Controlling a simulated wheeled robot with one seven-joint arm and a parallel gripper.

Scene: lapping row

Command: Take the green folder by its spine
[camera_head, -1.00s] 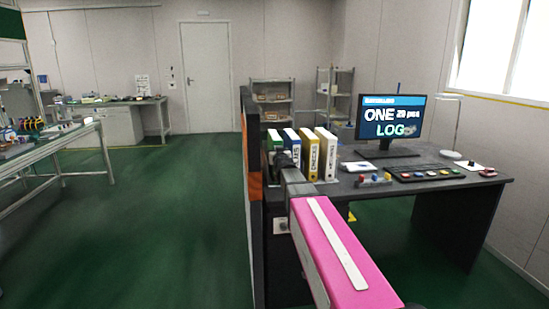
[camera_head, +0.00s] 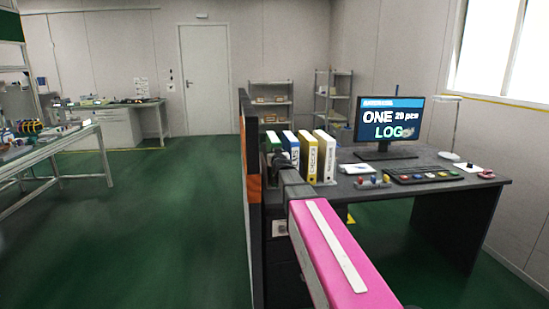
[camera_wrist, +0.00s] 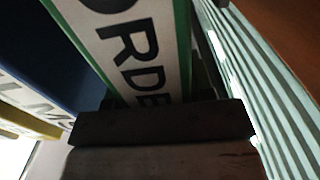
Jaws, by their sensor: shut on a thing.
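The green folder (camera_head: 272,139) stands upright at the left end of the folder row on the dark desk. My gripper (camera_head: 274,158) is in front of it and hides its lower spine. In the wrist view the green folder (camera_wrist: 137,50) shows a white spine label with large dark letters, partly cut off. My gripper (camera_wrist: 160,126) crosses the lower end of that spine as dark blocks. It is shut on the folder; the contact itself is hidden.
Blue (camera_head: 290,148), yellow (camera_head: 308,156) and white (camera_head: 325,157) folders stand to the right. A dark panel (camera_head: 249,170) runs along the left, and a pale ribbed surface (camera_wrist: 250,85) is close right of the spine. The monitor (camera_head: 389,119) stands further right.

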